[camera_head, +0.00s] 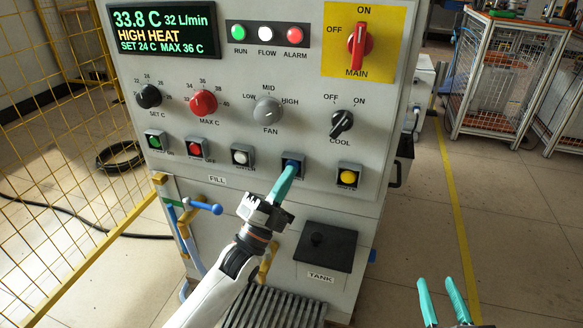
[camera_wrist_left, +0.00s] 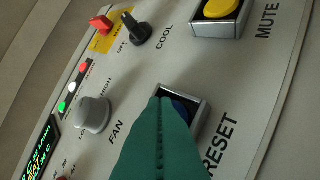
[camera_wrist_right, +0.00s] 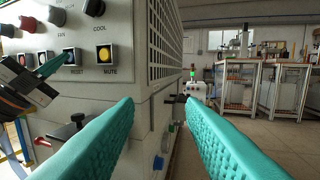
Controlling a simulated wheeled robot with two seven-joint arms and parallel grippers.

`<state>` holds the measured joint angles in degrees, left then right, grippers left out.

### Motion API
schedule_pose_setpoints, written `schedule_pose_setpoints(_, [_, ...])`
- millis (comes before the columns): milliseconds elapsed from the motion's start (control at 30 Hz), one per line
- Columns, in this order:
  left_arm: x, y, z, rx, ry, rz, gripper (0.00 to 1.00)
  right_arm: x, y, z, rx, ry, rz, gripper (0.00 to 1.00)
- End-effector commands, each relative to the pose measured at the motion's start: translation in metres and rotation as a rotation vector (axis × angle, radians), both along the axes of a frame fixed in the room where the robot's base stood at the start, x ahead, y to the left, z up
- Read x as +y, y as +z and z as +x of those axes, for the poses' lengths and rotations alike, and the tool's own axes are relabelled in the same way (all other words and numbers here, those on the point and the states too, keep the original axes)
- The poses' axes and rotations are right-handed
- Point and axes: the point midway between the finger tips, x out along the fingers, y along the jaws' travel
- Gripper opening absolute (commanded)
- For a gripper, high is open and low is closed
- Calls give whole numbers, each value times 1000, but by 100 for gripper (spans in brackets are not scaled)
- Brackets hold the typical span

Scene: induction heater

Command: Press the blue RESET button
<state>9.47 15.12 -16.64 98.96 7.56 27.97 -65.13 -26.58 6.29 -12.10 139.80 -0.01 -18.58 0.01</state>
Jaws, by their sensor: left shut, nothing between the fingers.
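The blue RESET button (camera_head: 292,163) sits in a dark square frame in the lower button row of the panel, between the white and yellow buttons. My left gripper (camera_head: 286,178) is shut and empty, its teal fingertips at the button's frame, covering part of it. In the left wrist view, the shut fingers (camera_wrist_left: 158,115) hide much of the blue button (camera_wrist_left: 182,106), with the RESET label beside it. Whether they touch or press it, I cannot tell. My right gripper (camera_head: 445,298) is open and empty, low at the right, away from the panel.
The yellow MUTE button (camera_head: 348,177) is right of RESET and the white button (camera_head: 241,157) left of it. Knobs, including the COOL knob (camera_head: 341,123), stick out above. Below are a blue valve handle (camera_head: 205,207) and the black TANK lid (camera_head: 325,246).

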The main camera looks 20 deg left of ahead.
Motion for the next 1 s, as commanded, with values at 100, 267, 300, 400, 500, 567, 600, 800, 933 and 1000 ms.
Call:
schedule_pose_setpoints(100, [0, 1, 2, -1, 0, -1, 0, 0, 1, 0, -8, 1, 2, 36])
schedule_pose_setpoints(267, [0, 1, 3, 0, 1, -1, 0, 1, 4, 0, -20, 1, 5, 36])
schedule_pose_setpoints(300, [0, 1, 3, 0, 1, -1, 0, 1, 4, 0, -20, 1, 5, 36])
schedule_pose_setpoints(400, [0, 1, 3, 0, 1, -1, 0, 1, 4, 0, -20, 2, 5, 36])
schedule_pose_setpoints(500, [1, 1, 2, 0, 1, -1, 0, 1, 3, 0, -17, 2, 4, 36])
schedule_pose_setpoints(567, [1, 1, 1, 0, 2, -2, 0, 1, 2, 0, -6, 1, 1, 36])
schedule_pose_setpoints(600, [1, 1, 0, 0, 2, -2, 0, 0, -1, 1, 11, 1, -3, 36])
schedule_pose_setpoints(800, [1, 1, -6, 3, 1, -2, 0, -3, -16, -1, 100, -5, -28, 36])
schedule_pose_setpoints(933, [1, 1, -10, 1, 1, -2, 0, -5, -23, -2, 146, -10, -39, 36])
schedule_pose_setpoints(1000, [1, 1, -12, 1, 1, -2, 0, -5, -27, -3, 171, -11, -45, 36])
